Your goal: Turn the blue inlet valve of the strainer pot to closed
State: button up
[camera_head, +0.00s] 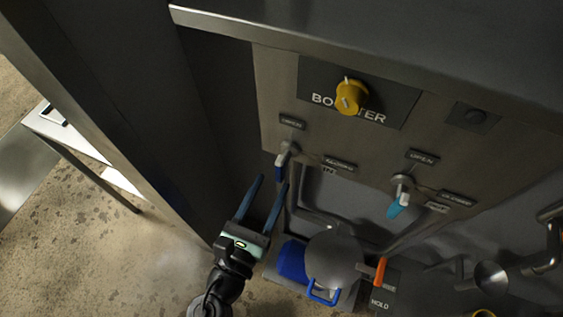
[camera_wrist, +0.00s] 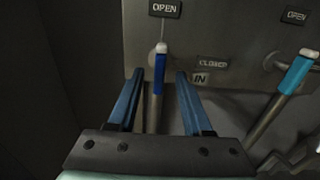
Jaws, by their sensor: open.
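The inlet valve has a lever with a dark blue grip (camera_head: 279,172) on the upright panel, below an OPEN label. In the wrist view the blue grip (camera_wrist: 158,75) hangs below the OPEN label, with a CLOSED label and an IN label to its right. My gripper (camera_head: 268,182) is open with blue fingers near the lever. In the wrist view the grip appears between the two fingers of my gripper (camera_wrist: 160,76), with a gap on each side; depth is hard to tell. The strainer pot (camera_head: 334,252), round and grey, stands below the panel.
A second lever with a light blue grip (camera_head: 398,206) is to the right, also in the wrist view (camera_wrist: 295,75). A yellow BOOSTER knob (camera_head: 351,96) sits above. An orange handle (camera_head: 380,270) is beside the pot. A dark wall (camera_wrist: 60,80) stands left of my gripper.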

aim_at(278, 172)
jog(key=x, duration=0.5)
jog(key=shift+w+d, duration=0.15)
jog(key=shift+w, duration=0.15)
grip_shut()
